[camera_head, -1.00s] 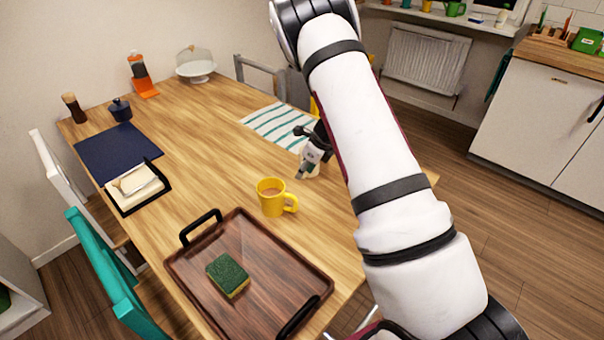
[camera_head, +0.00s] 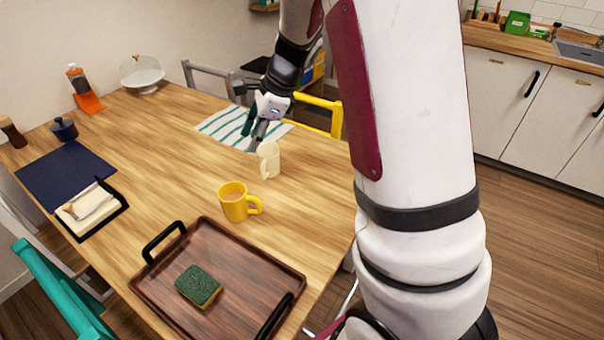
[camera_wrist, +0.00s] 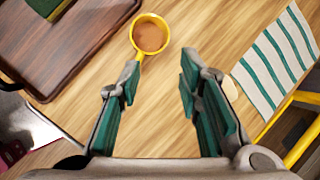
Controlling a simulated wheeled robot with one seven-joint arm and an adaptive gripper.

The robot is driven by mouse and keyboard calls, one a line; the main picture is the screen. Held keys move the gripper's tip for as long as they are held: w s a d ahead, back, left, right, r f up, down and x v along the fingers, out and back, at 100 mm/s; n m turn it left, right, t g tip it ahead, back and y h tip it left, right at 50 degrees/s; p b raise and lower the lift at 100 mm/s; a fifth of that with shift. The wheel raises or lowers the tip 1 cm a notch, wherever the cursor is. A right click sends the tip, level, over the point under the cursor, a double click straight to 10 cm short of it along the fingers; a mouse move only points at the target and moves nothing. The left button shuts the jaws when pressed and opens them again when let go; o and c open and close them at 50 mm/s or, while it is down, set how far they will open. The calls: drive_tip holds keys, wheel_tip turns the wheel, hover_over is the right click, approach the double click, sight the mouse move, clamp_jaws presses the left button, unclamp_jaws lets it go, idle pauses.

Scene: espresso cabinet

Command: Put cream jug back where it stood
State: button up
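The cream jug (camera_head: 269,161) stands upright on the wooden table, behind and right of the yellow mug (camera_head: 236,203) and in front of the striped cloth (camera_head: 222,127). My gripper (camera_head: 252,134) is just behind and above the jug in the head view, fingers pointing down. In the wrist view my gripper (camera_wrist: 159,75) is open, with bare table between its fingers. A pale edge, likely the jug (camera_wrist: 229,88), shows beside the right finger, mostly hidden. The mug with brown drink also shows in the wrist view (camera_wrist: 149,37), beyond the fingertips.
A dark wooden tray (camera_head: 229,246) with a green sponge (camera_head: 198,286) lies at the front. A navy mat (camera_head: 66,172) and a napkin holder (camera_head: 92,210) are at left. A yellow chair (camera_head: 318,102) stands at the far edge. The table's middle is clear.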

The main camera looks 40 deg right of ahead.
drive_tip(key=s+a+r+n, duration=0.4)
drive_tip(key=s+r+n, duration=0.2)
drive_tip(key=s, duration=0.1)
drive_tip(key=s+a+r+n, duration=0.3)
drive_tip(key=s+r+n, duration=0.2)
drive_tip(key=s, duration=0.2)
drive_tip(key=s+r+n+h, duration=0.1)
drive_tip(key=s+n+h, duration=0.3)
drive_tip(key=s+n, duration=0.7)
drive_tip(key=s, duration=0.4)
drive_tip(key=shift+s+d+r+t, duration=0.2)
drive_tip(key=shift+s+r+t, duration=0.1)
drive_tip(key=shift+r+t, duration=0.1)
